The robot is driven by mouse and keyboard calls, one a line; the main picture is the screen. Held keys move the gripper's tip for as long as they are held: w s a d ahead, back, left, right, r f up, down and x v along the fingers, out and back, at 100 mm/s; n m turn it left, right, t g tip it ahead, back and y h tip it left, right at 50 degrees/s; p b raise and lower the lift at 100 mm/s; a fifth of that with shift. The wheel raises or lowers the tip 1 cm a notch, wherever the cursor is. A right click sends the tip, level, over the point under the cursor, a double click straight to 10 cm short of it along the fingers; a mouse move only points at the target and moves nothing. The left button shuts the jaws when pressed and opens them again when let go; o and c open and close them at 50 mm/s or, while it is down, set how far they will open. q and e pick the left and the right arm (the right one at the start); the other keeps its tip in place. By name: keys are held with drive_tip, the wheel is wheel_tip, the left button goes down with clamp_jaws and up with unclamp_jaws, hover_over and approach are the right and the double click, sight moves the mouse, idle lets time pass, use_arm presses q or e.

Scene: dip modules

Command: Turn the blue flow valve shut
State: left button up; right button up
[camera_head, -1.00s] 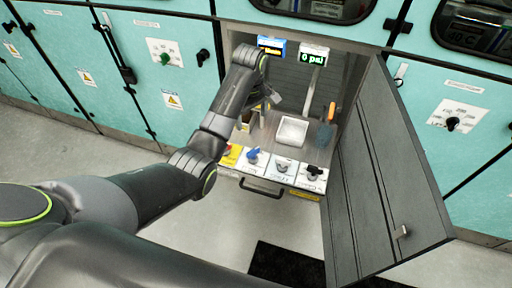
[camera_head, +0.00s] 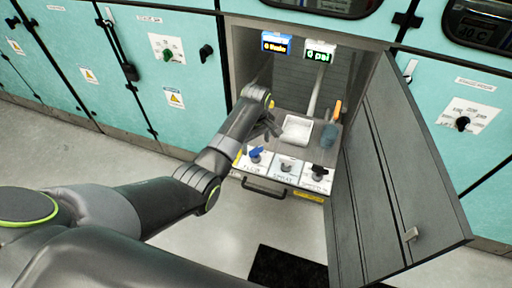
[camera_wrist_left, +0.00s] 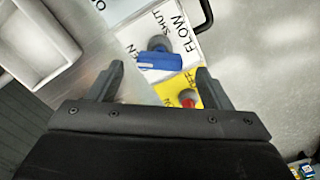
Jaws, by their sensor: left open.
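The blue flow valve (camera_head: 256,153) sits on a white plate at the front left of the open cabinet's panel. In the left wrist view its blue handle (camera_wrist_left: 160,61) lies crosswise, with the words FLOW and SHUT on one side and a partly hidden word ending in EN on the other. My left gripper (camera_head: 272,130) is just behind and above the valve. In the wrist view the open fingers (camera_wrist_left: 160,76) are spread to either side of the handle, apart from it, with nothing between them. My right gripper is not in view.
A red knob on a yellow plate (camera_wrist_left: 187,97) is beside the valve. Grey (camera_head: 287,166) and black (camera_head: 319,171) knobs sit to its right. A white tray (camera_head: 297,130) lies behind. The cabinet door (camera_head: 390,190) hangs open at right. A display (camera_head: 319,53) reads 0 psi.

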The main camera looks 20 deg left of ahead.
sight(256, 154)
use_arm(q)
drive_tip(key=shift+f, duration=1.45)
drive_tip(key=shift+c, duration=0.2)
drive_tip(key=c, duration=0.9)
